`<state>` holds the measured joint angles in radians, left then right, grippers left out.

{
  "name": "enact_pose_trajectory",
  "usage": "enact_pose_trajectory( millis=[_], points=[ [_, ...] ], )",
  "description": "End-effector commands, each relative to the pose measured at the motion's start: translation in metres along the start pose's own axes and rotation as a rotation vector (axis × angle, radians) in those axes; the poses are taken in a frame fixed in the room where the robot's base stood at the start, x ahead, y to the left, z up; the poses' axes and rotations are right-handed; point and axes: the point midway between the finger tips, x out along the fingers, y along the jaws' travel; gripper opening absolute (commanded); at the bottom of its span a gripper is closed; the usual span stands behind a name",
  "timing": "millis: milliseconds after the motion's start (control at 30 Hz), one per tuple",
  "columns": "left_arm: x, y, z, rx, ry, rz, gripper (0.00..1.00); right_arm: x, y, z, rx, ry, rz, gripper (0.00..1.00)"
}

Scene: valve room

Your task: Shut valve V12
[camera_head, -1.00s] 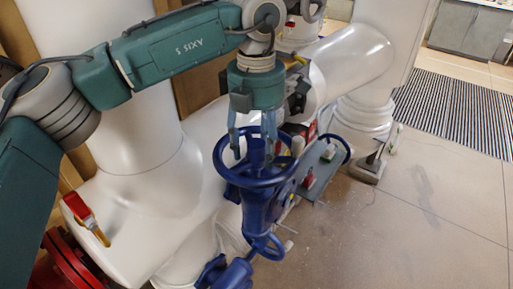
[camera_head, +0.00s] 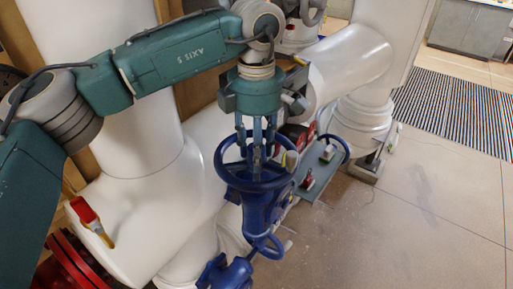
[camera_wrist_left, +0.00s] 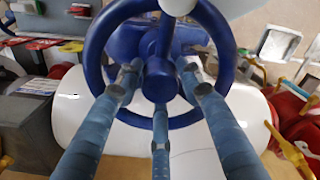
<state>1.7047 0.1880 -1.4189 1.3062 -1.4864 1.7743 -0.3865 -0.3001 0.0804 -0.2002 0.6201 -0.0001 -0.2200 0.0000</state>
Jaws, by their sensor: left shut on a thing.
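A blue valve with a round handwheel (camera_head: 224,172) stands upright in the middle of the head view. No V12 label is readable on it. My left gripper (camera_head: 257,150) comes down from above, with its three fingers inside the wheel's rim. In the left wrist view the handwheel (camera_wrist_left: 228,60) fills the upper middle, and the fingers of my left gripper (camera_wrist_left: 160,86) are closed in around its central hub (camera_wrist_left: 160,78). The fingers partly hide the hub in the head view. My right gripper is not in view.
Large white pipes (camera_head: 140,210) stand behind and left of the valve. A red-handled lever (camera_head: 84,209) and a red wheel (camera_head: 72,262) are at lower left. A grey plate with small red and white levers (camera_head: 318,180) is right of the valve. The floor (camera_head: 400,230) at right is clear.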

Motion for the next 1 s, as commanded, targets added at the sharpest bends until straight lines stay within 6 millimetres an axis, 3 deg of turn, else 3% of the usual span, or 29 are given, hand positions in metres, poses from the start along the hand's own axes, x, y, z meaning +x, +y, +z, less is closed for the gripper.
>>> enact_pose_trajectory(
  millis=[167, 200, 300, 667, 1000],
  points=[
    [0.0, 0.0, 0.0, 0.0, 0.0, 0.0, 0.08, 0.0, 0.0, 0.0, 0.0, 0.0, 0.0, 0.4],
    [0.0, 0.0, 0.0, -0.001, 0.0, 0.0, 0.39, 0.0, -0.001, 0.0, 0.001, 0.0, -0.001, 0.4],
    [0.0, 0.0, 0.0, -0.002, 0.0, 0.0, 0.53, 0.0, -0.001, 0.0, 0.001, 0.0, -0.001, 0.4],
    [-0.005, 0.0, 0.0, -0.003, 0.0, 0.0, 0.53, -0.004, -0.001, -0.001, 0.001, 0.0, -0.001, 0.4],
    [-0.045, 0.0, 0.001, -0.003, 0.0, 0.001, 0.53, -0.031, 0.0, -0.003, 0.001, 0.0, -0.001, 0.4]
  ],
)
